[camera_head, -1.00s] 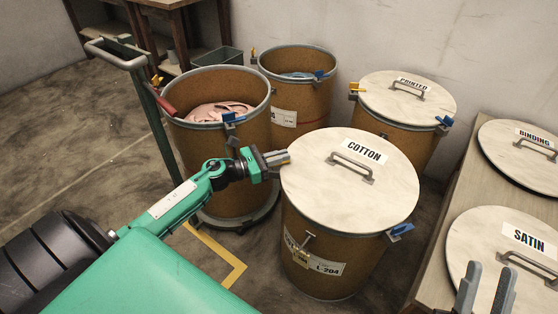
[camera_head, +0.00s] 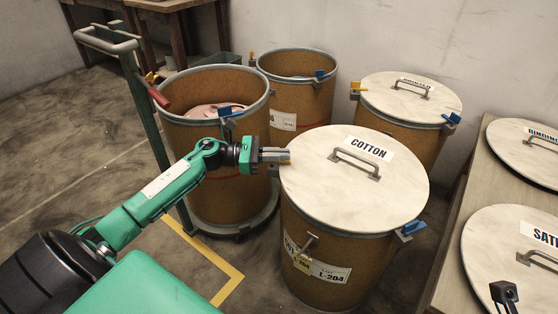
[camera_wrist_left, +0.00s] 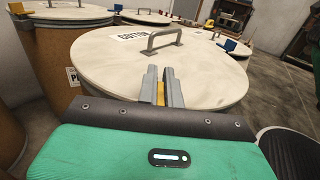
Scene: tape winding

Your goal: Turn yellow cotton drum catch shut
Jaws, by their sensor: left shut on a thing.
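The cotton drum (camera_head: 335,265) stands upright with its pale round lid (camera_head: 330,195) lying on top, labelled COTTON. My left gripper (camera_head: 287,156) is at the lid's left rim, shut on the yellow catch (camera_head: 286,162), of which only a little shows. In the left wrist view the yellow catch (camera_wrist_left: 160,93) sits between the two grey fingers (camera_wrist_left: 163,85), with the lid (camera_wrist_left: 115,70) just beyond. A blue catch (camera_head: 411,230) is on the drum's right side. My right gripper is not clearly seen; a small dark part shows at the lower right.
An open drum (camera_head: 190,135) with pink cloth stands left on a wheeled trolley (camera_head: 105,42). Another open drum (camera_head: 310,105) and the lidded PRINTED drum (camera_head: 400,130) stand behind. A bench (camera_head: 440,255) at right bears the BINDING and SATIN lids (camera_head: 490,260).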

